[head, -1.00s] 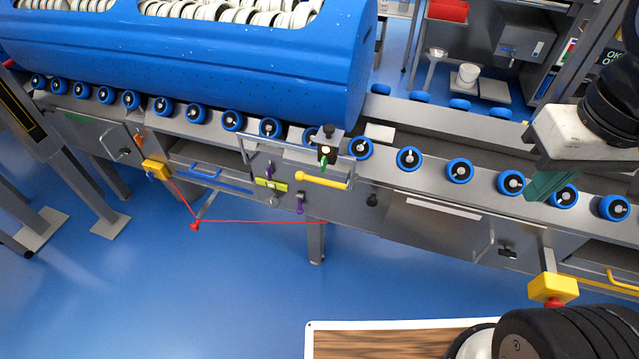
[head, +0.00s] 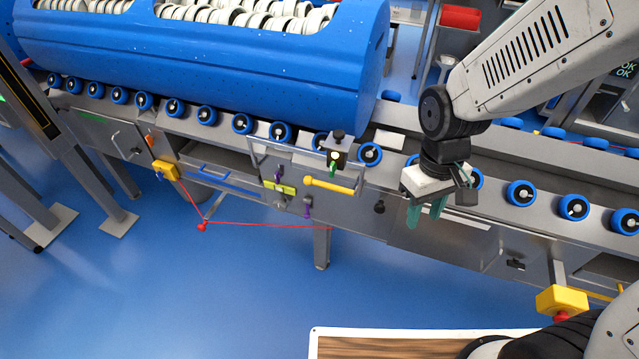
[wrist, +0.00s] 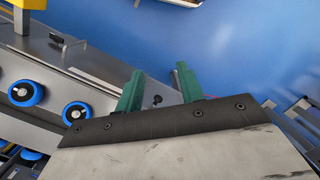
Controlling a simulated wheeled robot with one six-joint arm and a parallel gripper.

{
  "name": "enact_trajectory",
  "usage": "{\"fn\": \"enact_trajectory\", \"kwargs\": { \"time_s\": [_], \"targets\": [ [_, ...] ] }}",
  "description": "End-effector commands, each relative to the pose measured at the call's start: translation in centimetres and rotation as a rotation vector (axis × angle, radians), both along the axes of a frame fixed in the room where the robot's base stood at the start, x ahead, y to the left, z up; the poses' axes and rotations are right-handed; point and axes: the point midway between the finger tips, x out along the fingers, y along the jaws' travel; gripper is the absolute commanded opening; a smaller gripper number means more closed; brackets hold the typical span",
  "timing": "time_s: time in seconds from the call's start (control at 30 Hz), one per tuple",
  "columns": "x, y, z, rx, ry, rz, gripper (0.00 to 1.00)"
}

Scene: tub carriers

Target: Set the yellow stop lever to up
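The yellow stop lever (head: 328,186) is on the front of the conveyor in the head view, just below the black-topped post. It lies close to level, with its thick rounded end to the left and its thin end to the right. My gripper (head: 427,214) is to the right of the lever and apart from it, pointing down in front of the conveyor edge. Its two green fingers are spread with nothing between them, as the wrist view (wrist: 160,82) also shows. The lever cannot be made out in the wrist view.
A blue tub (head: 210,75) with white rings rides the blue rollers at left. Purple levers (head: 307,206) and a yellow-green block (head: 284,188) sit left of the lever. A red cord (head: 265,224) hangs below. A black knob (head: 379,207) is between lever and gripper.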

Motion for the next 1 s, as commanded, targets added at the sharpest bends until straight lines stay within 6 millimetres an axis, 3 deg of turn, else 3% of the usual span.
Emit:
{"fn": "enact_trajectory", "kwargs": {
  "time_s": [0.03, 0.4, 0.63, 0.73, 0.83, 0.93, 1.0],
  "targets": [
    [0.8, 1.0, -2.3, 0.007, -0.008, 0.050, 0.38],
    [6.4, 7.8, -17.8, 0.092, -0.278, 0.473, 0.38],
    [8.7, 11.9, -25.8, 0.109, -0.590, 0.791, 0.38],
    [9.7, 13.4, -27.5, 0.088, -0.768, 0.929, 0.38],
    [11.0, 14.6, -27.5, 0.041, -0.970, 1.051, 0.38],
    [12.8, 15.7, -25.4, -0.041, -1.191, 1.142, 0.38],
    [14.2, 16.4, -22.8, -0.110, -1.340, 1.183, 0.38]
  ]
}}
